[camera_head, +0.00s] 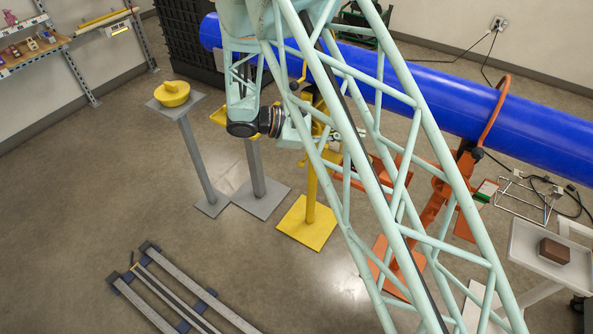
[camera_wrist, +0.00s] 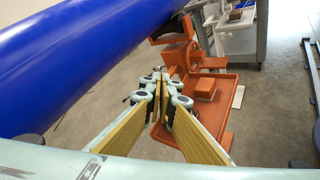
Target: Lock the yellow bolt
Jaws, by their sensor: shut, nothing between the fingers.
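I cannot pick out the yellow bolt with certainty in either view. A yellow stand (camera_head: 306,222) stands under the blue pipe (camera_head: 440,88), with a thin yellow part (camera_head: 301,72) near its top. My arm's lattice hides much of the stand. In the wrist view my gripper (camera_wrist: 160,82) is shut and empty, with yellowish panels along its fingers. It is below and to the right of the blue pipe (camera_wrist: 70,60), apart from it. An orange clamp stand (camera_wrist: 195,85) lies beyond the fingertips. In the head view my gripper is mostly hidden behind my arm.
A round yellow piece (camera_head: 173,93) sits on a grey pedestal (camera_head: 192,150) at the left. Grey rails (camera_head: 180,290) lie on the floor at the front. A white cart (camera_head: 550,262) holds a brown block (camera_head: 554,250) at the right. Floor at the left is clear.

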